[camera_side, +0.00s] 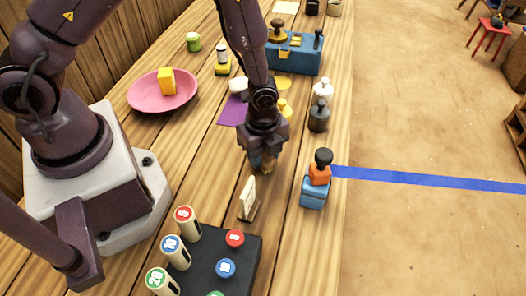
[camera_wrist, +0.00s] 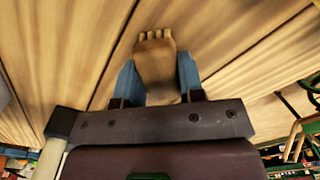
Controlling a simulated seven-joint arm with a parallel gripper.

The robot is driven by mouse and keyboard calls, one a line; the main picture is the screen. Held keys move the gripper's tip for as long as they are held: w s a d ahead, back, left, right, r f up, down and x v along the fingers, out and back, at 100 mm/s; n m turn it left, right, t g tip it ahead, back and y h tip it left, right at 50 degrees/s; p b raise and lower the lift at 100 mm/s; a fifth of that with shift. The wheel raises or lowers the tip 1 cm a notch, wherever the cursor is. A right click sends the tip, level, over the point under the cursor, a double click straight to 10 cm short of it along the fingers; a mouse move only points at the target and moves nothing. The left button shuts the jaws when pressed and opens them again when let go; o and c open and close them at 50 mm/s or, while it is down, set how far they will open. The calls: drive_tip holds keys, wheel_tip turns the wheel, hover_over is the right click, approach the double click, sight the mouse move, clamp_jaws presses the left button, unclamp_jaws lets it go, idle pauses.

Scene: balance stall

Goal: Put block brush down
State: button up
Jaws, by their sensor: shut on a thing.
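My gripper (camera_side: 265,150) points down low over the wooden table, near the middle of the side view. In the wrist view, its two blue fingers (camera_wrist: 156,75) are closed on the sides of the block brush (camera_wrist: 155,52), a tan wooden piece with several rounded tufts at its far end. In the side view, only a small brownish part of the brush (camera_side: 264,165) shows under the jaws. I cannot tell whether it touches the table.
A small upright white card (camera_side: 248,198) stands just in front, with a blue-and-orange figure (camera_side: 316,185) to the right. A black tray (camera_side: 243,258) with numbered pieces is nearer the camera. A pink plate (camera_side: 143,98), purple cloth (camera_side: 231,112) and blue box (camera_side: 299,58) lie behind.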

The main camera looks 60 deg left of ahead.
drive_tip(key=shift+f, duration=0.15)
drive_tip(key=o, duration=0.9)
drive_tip(key=s+a+r+n+t, duration=0.15)
drive_tip(key=r+n, duration=0.25)
drive_tip(key=r, duration=0.9)
drive_tip(key=s+a+r+n+t, duration=0.1)
drive_tip(key=a+r+n, duration=0.25)
drive_tip(key=r, duration=0.85)
drive_tip(key=shift+s+a+r+n+t, duration=0.45)
drive_tip(key=shift+s+r+n+t, duration=0.05)
drive_tip(key=shift+s+r+n, duration=1.2)
drive_tip(key=shift+s+a+r+n+t, duration=0.55)
drive_tip(key=shift+s+r+n, duration=0.95)
drive_tip(key=shift+n, duration=0.3)
drive_tip(key=shift+s+a+r+n+t, duration=0.4)
drive_tip(key=shift+s+r+n+t, duration=0.1)
drive_tip(key=shift+s+r+n, duration=1.1)
drive_tip(key=shift+f, duration=0.15)
